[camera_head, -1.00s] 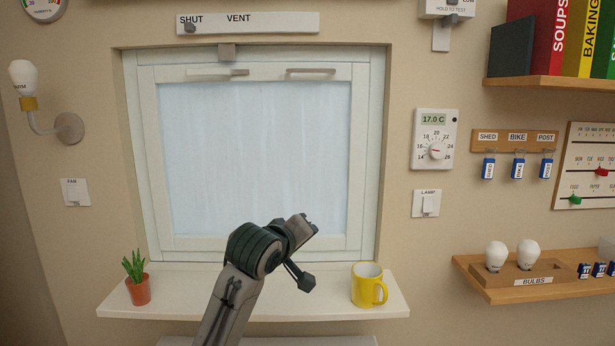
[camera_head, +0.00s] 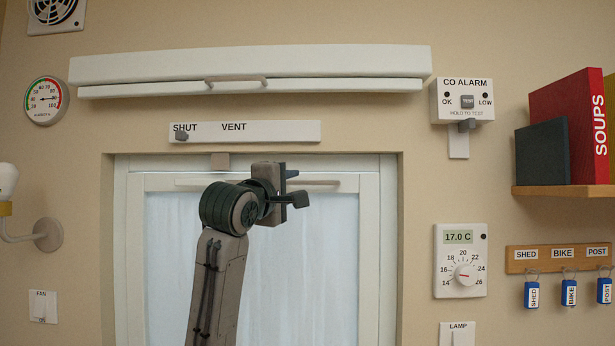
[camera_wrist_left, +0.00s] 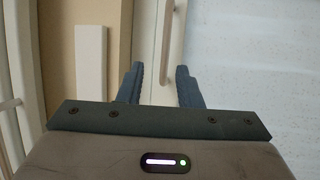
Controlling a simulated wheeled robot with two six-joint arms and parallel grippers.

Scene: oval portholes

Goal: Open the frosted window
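The frosted window (camera_head: 255,270) is seen in the head view, its pane pale blue in a white frame. It looks closed in its recess. A grey bar handle (camera_head: 322,183) runs along its top rail, partly behind my left gripper (camera_head: 296,186). That gripper is open and empty, in front of the top rail at the handle. In the left wrist view, its two dark fingers (camera_wrist_left: 159,78) are apart, with the pale rail and handle between and beyond them. I cannot tell whether they touch. My right gripper is not in view.
Above the window is a SHUT/VENT strip (camera_head: 270,131) with its grey knob (camera_head: 181,135) at SHUT. A long white cabinet or blind box (camera_head: 340,62) is higher up. A CO alarm (camera_head: 462,101), thermostat (camera_head: 461,262) and bookshelf (camera_head: 560,190) are to the right.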

